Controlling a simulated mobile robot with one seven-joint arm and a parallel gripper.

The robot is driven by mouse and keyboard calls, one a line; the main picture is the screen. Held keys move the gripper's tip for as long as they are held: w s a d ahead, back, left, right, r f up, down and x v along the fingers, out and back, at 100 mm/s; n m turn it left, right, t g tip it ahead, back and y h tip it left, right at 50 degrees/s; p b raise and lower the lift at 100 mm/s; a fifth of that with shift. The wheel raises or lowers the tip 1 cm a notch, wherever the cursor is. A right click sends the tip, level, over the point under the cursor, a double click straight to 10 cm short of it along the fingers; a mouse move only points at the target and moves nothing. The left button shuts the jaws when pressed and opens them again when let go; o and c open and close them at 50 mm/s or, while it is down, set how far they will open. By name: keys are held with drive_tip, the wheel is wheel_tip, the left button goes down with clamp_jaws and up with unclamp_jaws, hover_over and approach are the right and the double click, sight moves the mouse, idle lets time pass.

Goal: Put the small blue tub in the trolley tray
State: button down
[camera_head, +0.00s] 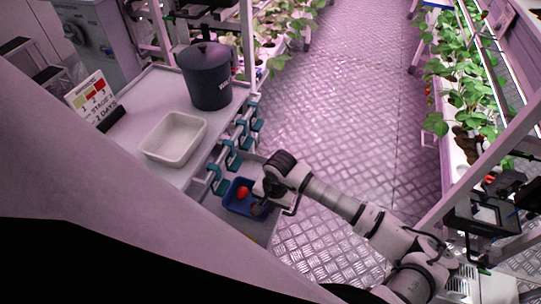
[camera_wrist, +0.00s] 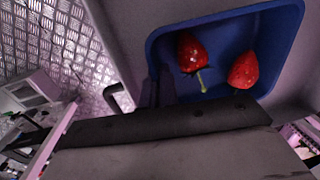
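The small blue tub (camera_head: 230,203) is on a lower level of the trolley, below the top's right edge. It holds two red strawberries, which show clearly in the wrist view, where the tub (camera_wrist: 226,52) fills the upper right. My gripper (camera_head: 261,204) reaches down at the tub's right side in the head view. In the wrist view a dark finger part (camera_wrist: 158,92) is beside the tub's near-left wall. The fingertips are mostly hidden, so grip and contact cannot be told. The white tray (camera_head: 148,149) sits empty on the trolley top.
A dark lidded pot (camera_head: 208,78) stands behind the tray on the trolley top (camera_head: 142,98). A sign (camera_head: 92,95) stands at its left. Teal clips (camera_head: 232,158) line the trolley's right side. Plant racks (camera_head: 458,110) stand across the open metal floor.

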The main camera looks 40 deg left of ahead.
drive_tip(key=shift+f+b, duration=0.2)
drive_tip(key=shift+b, duration=0.1)
drive_tip(key=c, duration=1.7)
unclamp_jaws()
drive_tip(key=shift+r, duration=0.15)
drive_tip(key=shift+r+p, duration=0.15)
drive_tip(key=shift+p, duration=0.2)
drive_tip(key=r, duration=0.4)
drive_tip(key=d+r+b, duration=0.1)
drive_tip(key=r, duration=0.6)
drive_tip(key=shift+w+d+r, duration=0.15)
drive_tip(key=shift+w+r, duration=0.05)
drive_tip(key=shift+r, duration=0.2)
